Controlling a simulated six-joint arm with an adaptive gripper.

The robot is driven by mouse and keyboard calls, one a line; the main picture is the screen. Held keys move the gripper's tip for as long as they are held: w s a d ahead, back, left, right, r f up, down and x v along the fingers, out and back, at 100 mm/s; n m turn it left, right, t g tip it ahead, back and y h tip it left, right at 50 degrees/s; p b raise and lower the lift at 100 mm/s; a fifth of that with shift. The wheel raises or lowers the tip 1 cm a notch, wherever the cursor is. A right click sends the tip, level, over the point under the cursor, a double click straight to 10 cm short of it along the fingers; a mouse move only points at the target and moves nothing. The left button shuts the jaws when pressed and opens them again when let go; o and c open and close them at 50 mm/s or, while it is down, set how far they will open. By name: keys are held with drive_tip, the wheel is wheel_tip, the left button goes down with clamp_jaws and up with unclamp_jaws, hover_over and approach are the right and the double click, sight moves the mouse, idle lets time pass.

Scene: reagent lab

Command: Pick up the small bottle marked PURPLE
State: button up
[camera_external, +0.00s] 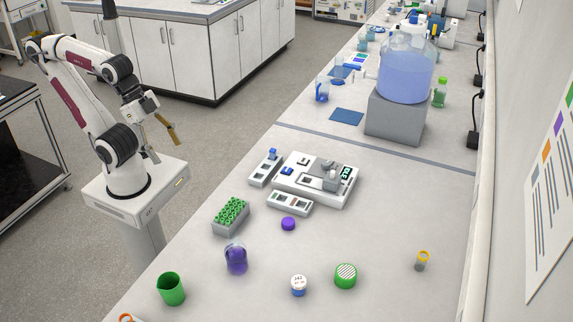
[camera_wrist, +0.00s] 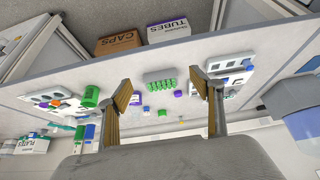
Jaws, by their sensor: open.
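A small clear bottle with purple contents (camera_external: 236,260) stands on the near part of the bench, between the green beaker (camera_external: 171,289) and the green-topped rack (camera_external: 230,214). No marking on it is readable. A loose purple cap (camera_external: 288,224) lies on the bench behind it, to the right. In the wrist view a small purple shape (camera_wrist: 135,98) beside my left finger is probably this bottle, and is partly hidden. My gripper (camera_external: 167,151) is open and empty, raised off the left side of the bench, well away from the bottle. Its spread tan fingers (camera_wrist: 163,85) show in the wrist view.
A white device (camera_external: 325,192) with small modules sits beyond the rack. A white-and-blue jar (camera_external: 299,285), a green striped lid (camera_external: 345,276) and a yellow-topped vial (camera_external: 423,260) stand to the right. A large blue-filled carboy (camera_external: 407,75) is farther back.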

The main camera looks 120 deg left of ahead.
idle(0.3)
drive_tip(key=w+d+t+h, duration=0.4)
drive_tip(key=w+d, duration=1.4)
drive_tip(key=w, duration=0.3)
drive_tip(key=n+t+y, duration=0.3)
drive_tip(key=y, duration=0.3)
approach(236, 252)
wheel_tip(236, 252, down, 3)
drive_tip(key=w, duration=0.2)
drive_tip(key=shift+s+a+f+n+y, duration=0.25)
drive_tip(key=shift+s+f+y, duration=0.25)
drive_tip(key=shift+y, duration=0.6)
drive_tip(key=shift+w, duration=0.1)
drive_tip(key=shift+x, duration=1.25)
